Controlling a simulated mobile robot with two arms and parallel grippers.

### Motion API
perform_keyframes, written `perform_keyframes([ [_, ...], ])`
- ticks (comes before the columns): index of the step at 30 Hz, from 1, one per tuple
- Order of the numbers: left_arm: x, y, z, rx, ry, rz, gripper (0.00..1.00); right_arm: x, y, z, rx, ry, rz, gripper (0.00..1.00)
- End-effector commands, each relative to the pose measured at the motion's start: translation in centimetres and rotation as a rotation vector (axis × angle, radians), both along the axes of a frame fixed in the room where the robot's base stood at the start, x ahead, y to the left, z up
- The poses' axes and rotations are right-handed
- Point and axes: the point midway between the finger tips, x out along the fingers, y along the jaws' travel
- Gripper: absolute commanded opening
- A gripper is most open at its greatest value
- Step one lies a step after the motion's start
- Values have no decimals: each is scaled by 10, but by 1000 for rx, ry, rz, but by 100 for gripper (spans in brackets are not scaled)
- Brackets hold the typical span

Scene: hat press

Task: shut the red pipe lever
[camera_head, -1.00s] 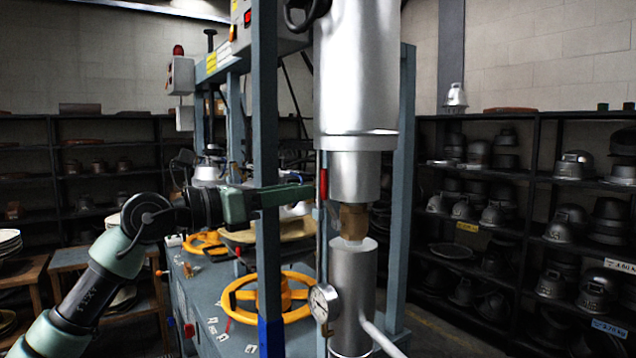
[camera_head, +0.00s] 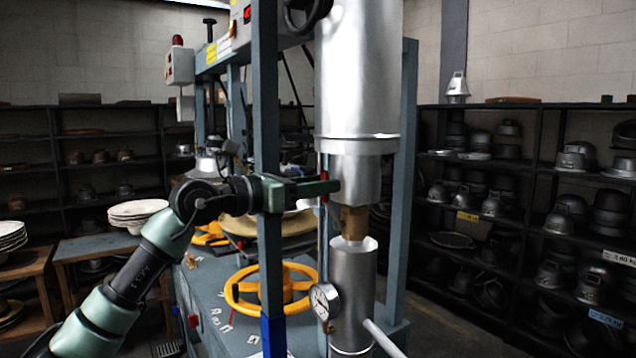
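The red pipe lever (camera_head: 323,163) is a small upright red handle on the thin vertical pipe, left of the big silver cylinder. Only a little red shows above and beside my gripper. My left gripper (camera_head: 328,187) comes in from the left, past the blue-grey post. Its dark green fingers lie level across the lever at about mid-height and overlap it in the picture. I cannot tell whether they touch it, or whether they are open or shut. My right gripper is not in view.
The blue-grey post (camera_head: 267,120) stands close by my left gripper. The silver cylinder (camera_head: 357,70) is just right of it. Below are a yellow handwheel (camera_head: 270,290), a pressure gauge (camera_head: 324,301) and a blue handle (camera_head: 273,337). Shelves of metal moulds stand behind.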

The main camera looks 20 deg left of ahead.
Motion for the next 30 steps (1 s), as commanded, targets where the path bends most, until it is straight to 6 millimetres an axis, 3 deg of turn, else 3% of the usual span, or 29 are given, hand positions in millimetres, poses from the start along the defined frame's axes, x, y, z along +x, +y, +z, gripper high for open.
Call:
perform_keyframes([
  [2,0,0,0,0,0,0,35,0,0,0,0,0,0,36],
  [6,0,0,0,-1,1,0,0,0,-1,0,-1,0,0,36],
  [30,0,0,0,-1,1,0,0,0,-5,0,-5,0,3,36],
])
